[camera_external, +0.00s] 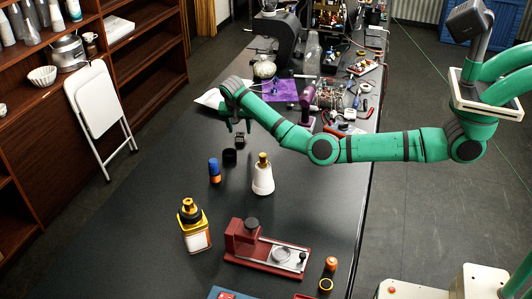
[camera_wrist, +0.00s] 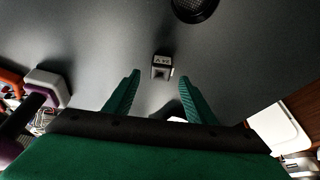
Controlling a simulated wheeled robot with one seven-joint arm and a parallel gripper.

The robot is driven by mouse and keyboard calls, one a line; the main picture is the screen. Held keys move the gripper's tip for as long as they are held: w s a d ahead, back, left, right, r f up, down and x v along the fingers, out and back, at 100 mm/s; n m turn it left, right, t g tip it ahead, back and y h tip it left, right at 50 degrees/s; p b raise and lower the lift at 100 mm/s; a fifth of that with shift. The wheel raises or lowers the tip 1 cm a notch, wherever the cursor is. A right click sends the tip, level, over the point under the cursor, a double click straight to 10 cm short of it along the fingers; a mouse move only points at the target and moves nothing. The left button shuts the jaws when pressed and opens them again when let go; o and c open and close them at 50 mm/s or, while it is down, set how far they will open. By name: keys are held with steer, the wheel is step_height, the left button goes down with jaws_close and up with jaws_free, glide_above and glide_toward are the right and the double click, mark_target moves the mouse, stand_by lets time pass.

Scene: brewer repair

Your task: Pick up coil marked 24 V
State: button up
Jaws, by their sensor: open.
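A small dark block with a pale label (camera_wrist: 161,67) lies on the table ahead of my fingers in the wrist view. It looks like a coil, but its marking is too small to read. It also shows as a small dark block (camera_external: 239,139) in the external view, just below my gripper. My gripper (camera_wrist: 159,85) is open and empty, pointing down toward the block, with a green finger on either side of it in the picture. In the external view my gripper (camera_external: 237,126) is above the table, and its fingertips are hard to make out.
A round black mesh-topped part (camera_wrist: 195,8) lies beyond the block; a black cylinder (camera_external: 229,156) stands near it. A blue-and-orange bottle (camera_external: 214,171), white bottle (camera_external: 262,179), yellow bottle (camera_external: 194,228) and red device (camera_external: 265,248) stand nearer. Clutter fills the table's far end. The left side is clear.

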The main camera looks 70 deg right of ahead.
mark_target(240, 135)
steer(key=x, duration=0.4)
steer(key=shift+a+f, duration=0.25)
steer(key=shift+f, duration=0.05)
steer(key=c, duration=1.2)
steer(key=shift+r, duration=0.15)
